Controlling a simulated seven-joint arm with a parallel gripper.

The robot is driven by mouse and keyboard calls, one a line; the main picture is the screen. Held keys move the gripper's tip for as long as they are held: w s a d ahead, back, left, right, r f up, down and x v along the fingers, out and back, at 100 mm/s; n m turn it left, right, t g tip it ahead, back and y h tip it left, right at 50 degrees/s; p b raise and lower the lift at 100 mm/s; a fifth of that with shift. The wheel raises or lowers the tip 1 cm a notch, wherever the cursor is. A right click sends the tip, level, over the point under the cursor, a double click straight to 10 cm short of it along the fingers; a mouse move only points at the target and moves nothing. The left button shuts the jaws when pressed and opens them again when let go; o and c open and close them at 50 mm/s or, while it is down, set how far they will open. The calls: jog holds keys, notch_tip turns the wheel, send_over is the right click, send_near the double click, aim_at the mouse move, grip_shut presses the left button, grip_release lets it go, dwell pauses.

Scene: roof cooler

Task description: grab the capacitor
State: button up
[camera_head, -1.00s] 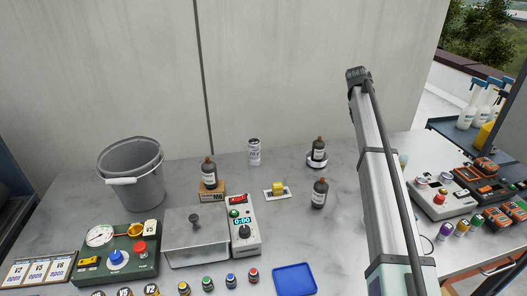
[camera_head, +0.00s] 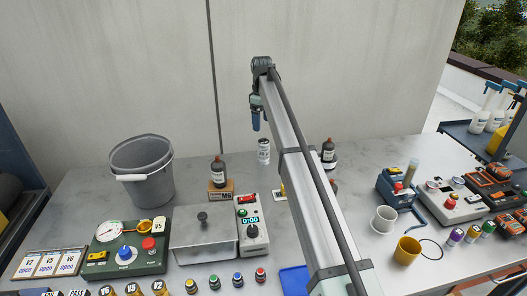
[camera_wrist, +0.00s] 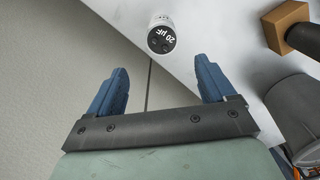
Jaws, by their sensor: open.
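The capacitor (camera_head: 264,151) is a small silver-white can standing upright near the back wall, behind the timer box.
A brown bottle (camera_head: 218,171) stands on a wooden block (camera_head: 221,190) left of the capacitor. A grey bucket (camera_head: 142,180) is farther left. A timer box (camera_head: 251,236) stands in front. The wall (camera_head: 110,75) is close behind. My arm hides part of the bench's middle.

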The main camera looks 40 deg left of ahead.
aim_at(263, 148)
notch_tip(263, 148, down, 7)
jog(key=shift+f, duration=0.2)
jog(key=shift+s+d+f, duration=0.1)
jog(key=shift+d+f, duration=0.05)
jog(key=shift+f, duration=0.75)
jog(key=shift+s+d+f, duration=0.1)
jog(key=shift+d+f, duration=0.05)
jog(key=shift+f, duration=0.7)
jog(key=shift+d+f, duration=0.15)
jog(key=shift+f, duration=0.75)
jog(key=shift+c, duration=0.2)
jog(key=c, duration=1.2)
